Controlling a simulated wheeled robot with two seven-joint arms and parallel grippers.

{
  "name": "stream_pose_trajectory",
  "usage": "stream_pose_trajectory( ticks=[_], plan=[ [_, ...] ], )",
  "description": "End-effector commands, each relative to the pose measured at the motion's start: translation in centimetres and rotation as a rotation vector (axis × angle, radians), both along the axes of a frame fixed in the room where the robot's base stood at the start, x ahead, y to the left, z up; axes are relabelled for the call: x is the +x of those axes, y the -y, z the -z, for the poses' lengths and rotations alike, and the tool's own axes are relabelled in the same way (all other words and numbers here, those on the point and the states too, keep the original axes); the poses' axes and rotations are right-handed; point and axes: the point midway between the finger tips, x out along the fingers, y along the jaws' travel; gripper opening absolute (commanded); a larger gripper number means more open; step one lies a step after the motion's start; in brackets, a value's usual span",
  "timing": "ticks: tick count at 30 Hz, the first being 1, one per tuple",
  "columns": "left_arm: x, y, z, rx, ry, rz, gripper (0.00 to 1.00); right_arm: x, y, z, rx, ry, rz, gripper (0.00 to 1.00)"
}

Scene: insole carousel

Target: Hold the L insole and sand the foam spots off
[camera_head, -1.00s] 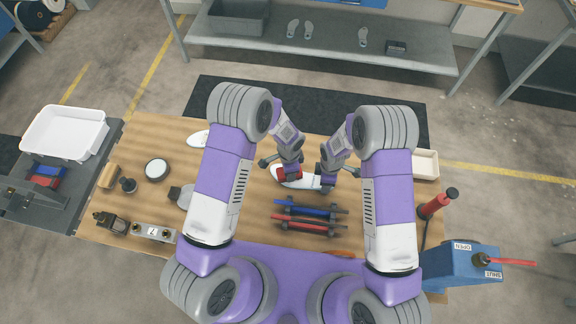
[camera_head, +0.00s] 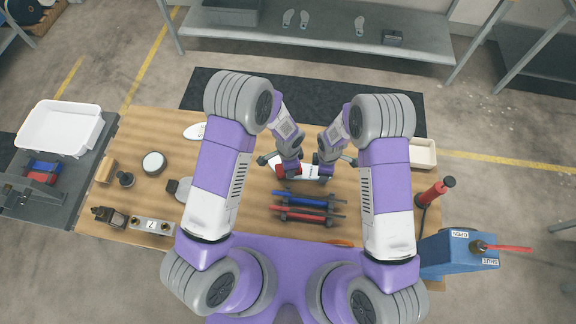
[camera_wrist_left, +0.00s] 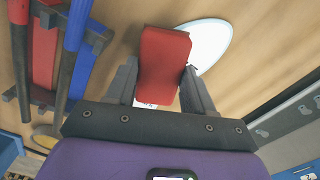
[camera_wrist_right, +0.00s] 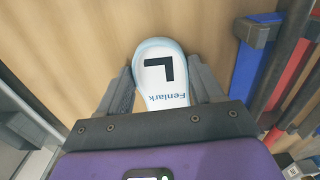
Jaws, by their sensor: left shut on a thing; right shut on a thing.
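The L insole (camera_head: 312,172) is white with a pale blue rim and lies low over the front-middle of the table. In the right wrist view its heel end, with a black L mark and the word Fenlark (camera_wrist_right: 165,98), sits between the fingers of my right gripper (camera_wrist_right: 163,88), which is shut on it. My left gripper (camera_wrist_left: 158,88) is shut on a red block (camera_wrist_left: 163,60). The block is over the white insole, whose toe end (camera_wrist_left: 210,42) shows beside it. I cannot tell whether they touch. No foam spots can be made out; the block hides part of the insole.
A rack with blue (camera_head: 300,199) and red (camera_head: 302,214) bars stands just in front of the grippers. A white insole-like piece (camera_head: 194,131), a round tin (camera_head: 154,162) and a dark-knobbed tool (camera_head: 125,179) lie left. A pale tray (camera_head: 423,153) and red cylinder (camera_head: 432,194) stand right.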

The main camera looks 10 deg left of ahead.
Motion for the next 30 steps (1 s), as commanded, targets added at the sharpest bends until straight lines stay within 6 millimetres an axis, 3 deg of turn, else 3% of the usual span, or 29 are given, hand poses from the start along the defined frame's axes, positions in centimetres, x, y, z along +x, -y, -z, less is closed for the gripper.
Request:
stream_pose_trajectory(
  ticks=[16, 30],
  plan=[
    [0.1, 0.0, -5.5, -0.001, 0.003, 0.0, 0.28, 0.0, 0.0, 0.0, 0.0, 0.0, -0.001, 0.37],
    [0.0, 0.0, -6.0, -0.001, 0.001, 0.001, 0.28, 0.0, 0.0, 0.0, 0.0, 0.0, -0.001, 0.37]
  ],
)
